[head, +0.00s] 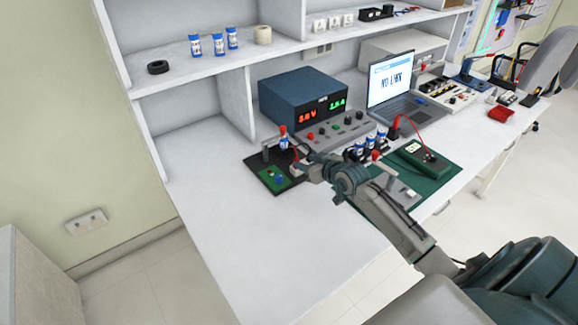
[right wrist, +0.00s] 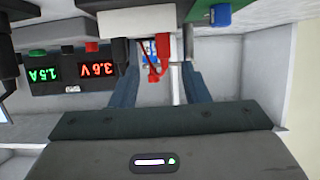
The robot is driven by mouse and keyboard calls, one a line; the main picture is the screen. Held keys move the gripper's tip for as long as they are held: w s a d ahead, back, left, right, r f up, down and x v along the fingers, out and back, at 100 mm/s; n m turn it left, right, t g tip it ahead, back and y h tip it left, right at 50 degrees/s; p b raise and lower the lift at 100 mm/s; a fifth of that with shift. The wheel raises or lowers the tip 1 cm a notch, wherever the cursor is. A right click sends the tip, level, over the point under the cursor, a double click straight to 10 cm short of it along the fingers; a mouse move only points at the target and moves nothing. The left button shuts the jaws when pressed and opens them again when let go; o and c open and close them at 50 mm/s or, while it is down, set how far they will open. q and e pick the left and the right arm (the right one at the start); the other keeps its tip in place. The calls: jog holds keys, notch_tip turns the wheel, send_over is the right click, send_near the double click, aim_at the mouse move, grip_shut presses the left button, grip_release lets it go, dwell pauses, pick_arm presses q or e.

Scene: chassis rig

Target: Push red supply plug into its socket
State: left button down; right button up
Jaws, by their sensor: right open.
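A red plug-like part (right wrist: 160,46) with a thin red lead shows in the right wrist view, beside a white block (right wrist: 137,20). It lies between the lines of my right gripper's two blue-grey fingers (right wrist: 162,78), which are apart. I cannot tell if they touch it. In the head view my right gripper (head: 301,168) is at the black board with the green patch (head: 277,178), in front of the power supply (head: 300,95). The gripper and arm hide much of the plug area there. I cannot make out the plug's socket. My left gripper is not in view.
A grey panel with knobs (head: 335,131) stands behind my gripper. Several small blue-and-white bottles, a green mat (head: 440,172) with a meter (head: 422,160), and a laptop (head: 391,82) are to the right. The white bench (head: 215,215) is clear at left and front.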

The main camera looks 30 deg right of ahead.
aim_at(294, 160)
jog(key=x, duration=0.5)
jog(key=p+x, duration=0.1)
jog(key=x, duration=0.1)
jog(key=shift+w+a+f, duration=0.2)
jog(key=shift+a+f, duration=0.1)
jog(key=shift+f, duration=0.25)
jog(key=shift+s+r, duration=0.1)
grip_shut()
